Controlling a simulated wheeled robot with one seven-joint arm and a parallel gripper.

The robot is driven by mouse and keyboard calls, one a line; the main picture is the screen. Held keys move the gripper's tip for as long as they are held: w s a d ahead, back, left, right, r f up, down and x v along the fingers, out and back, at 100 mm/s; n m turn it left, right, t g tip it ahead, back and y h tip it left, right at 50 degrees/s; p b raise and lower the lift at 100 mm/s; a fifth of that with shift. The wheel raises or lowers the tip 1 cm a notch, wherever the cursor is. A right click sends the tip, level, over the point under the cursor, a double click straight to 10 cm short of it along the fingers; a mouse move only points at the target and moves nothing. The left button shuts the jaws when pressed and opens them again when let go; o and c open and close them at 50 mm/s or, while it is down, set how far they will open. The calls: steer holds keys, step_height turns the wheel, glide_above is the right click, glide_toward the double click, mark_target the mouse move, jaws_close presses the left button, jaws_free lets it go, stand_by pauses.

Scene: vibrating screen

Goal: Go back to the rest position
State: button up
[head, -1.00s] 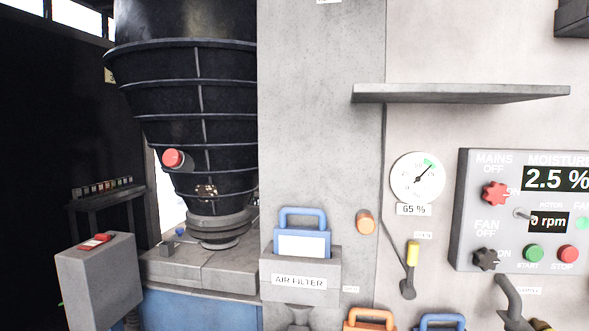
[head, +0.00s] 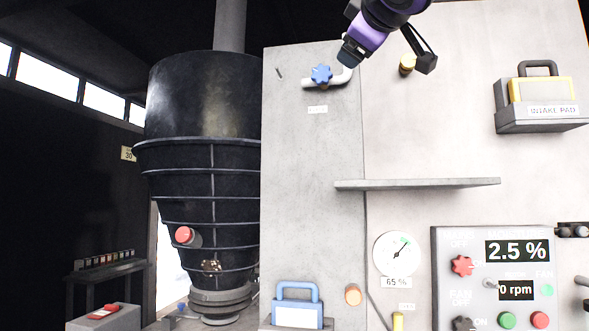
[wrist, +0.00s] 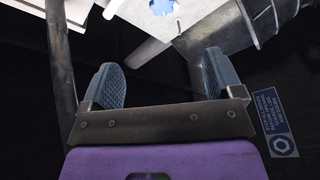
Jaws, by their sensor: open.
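My gripper (wrist: 163,68) is open in the wrist view, with its two ridged blue-grey fingers wide apart and nothing between them. In the head view my purple gripper (head: 350,54) hangs in from the top, its fingertips looking near a blue star-shaped knob (head: 321,74) on a pale pipe. I cannot tell the depth between them. The knob also shows at the top edge of the wrist view (wrist: 161,6), beyond the fingers and apart from them.
A grey shelf (head: 420,184) juts out below my gripper. An intake pad holder (head: 541,117) is on the wall at right, above the control panel (head: 445,290). A large black hopper (head: 205,100) stands at left. A blue-handled air filter (head: 297,312) is low in the middle.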

steer(key=s+d+f+m+g+h, duration=0.1)
steer(key=s+d+f+m+g, duration=0.15)
steer(key=d+f, duration=0.45)
steer(key=s+d+f+m+g+h, duration=0.1)
steer(key=d+f+m+g+h, duration=0.15)
steer(key=f, duration=0.85)
steer(key=s+d+f+m+g+h, duration=0.1)
steer(key=d+f+m+g, duration=0.2)
steer(key=f, duration=0.6)
steer(key=s+d+f+m+g, duration=0.1)
steer(key=s+d+f+g, duration=0.1)
steer(key=s+f, duration=0.2)
steer(key=s+d+f+m+g+y, duration=0.1)
steer(key=s+f, duration=0.4)
steer(key=f, duration=0.6)
steer(key=s+d+f+m+g+y, duration=0.1)
steer(key=s+d+f+m+g, duration=0.1)
steer(key=s+f, duration=0.3)
step_height(320, 180, down, 3)
steer(key=shift+d+f+g, duration=0.15)
steer(key=shift+d+g, duration=0.35)
steer(key=shift+g, duration=0.1)
steer(key=shift+y, duration=0.25)
stand_by(0.9)
